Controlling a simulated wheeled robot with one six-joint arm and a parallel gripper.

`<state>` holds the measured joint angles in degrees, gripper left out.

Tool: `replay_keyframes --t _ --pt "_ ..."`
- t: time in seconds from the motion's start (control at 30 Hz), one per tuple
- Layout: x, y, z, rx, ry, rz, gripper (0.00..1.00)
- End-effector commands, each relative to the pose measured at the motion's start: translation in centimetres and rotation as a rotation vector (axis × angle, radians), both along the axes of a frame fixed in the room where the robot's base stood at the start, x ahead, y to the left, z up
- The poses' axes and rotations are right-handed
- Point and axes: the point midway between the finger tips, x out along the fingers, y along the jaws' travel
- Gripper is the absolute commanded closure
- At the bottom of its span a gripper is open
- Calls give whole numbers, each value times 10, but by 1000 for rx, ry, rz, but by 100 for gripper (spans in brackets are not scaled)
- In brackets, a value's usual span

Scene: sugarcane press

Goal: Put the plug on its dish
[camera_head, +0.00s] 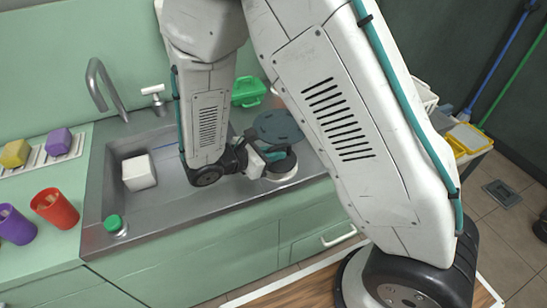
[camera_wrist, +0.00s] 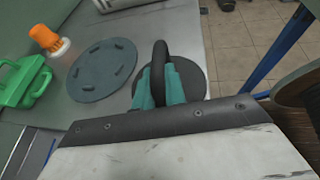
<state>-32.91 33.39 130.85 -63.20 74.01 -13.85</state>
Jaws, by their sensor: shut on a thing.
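The plug (camera_wrist: 194,74) is a dark round disc with a black ring handle standing up from it. My gripper (camera_wrist: 160,92) has its teal fingers shut on either side of the ring. In the head view, my gripper (camera_head: 272,156) is over the counter to the right of the sink, with the plug's dark disc below it. A pale round rim (camera_head: 284,180), which looks like the dish, shows just under the plug. I cannot tell whether the plug touches it. In the wrist view the plug hides whatever lies beneath it.
A blue-grey slotted disc (camera_wrist: 102,70) lies beside the plug. An orange-handled brush (camera_wrist: 48,40) and a green caddy (camera_wrist: 24,82) stand beyond it. The sink (camera_head: 165,168) holds a white block (camera_head: 139,173). The counter's front edge is close to the plug.

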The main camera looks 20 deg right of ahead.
Motion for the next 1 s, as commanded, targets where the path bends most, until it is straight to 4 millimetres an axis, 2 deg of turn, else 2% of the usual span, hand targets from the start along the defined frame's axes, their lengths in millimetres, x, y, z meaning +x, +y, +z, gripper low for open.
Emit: replay_keyframes --t 0.1,0.23,0.5,0.83,0.87,0.93,1.0 --pt "13 -6 -2 0 0 -2 100" --pt "17 -7 -5 -1 2 0 100" --pt "16 -7 -37 -1 2 -1 100" --pt "16 -7 -40 0 2 -1 100" --pt "16 -7 -40 0 0 -1 85" --pt "16 -7 -40 0 0 -1 66" --pt "16 -7 -40 0 1 -2 66"
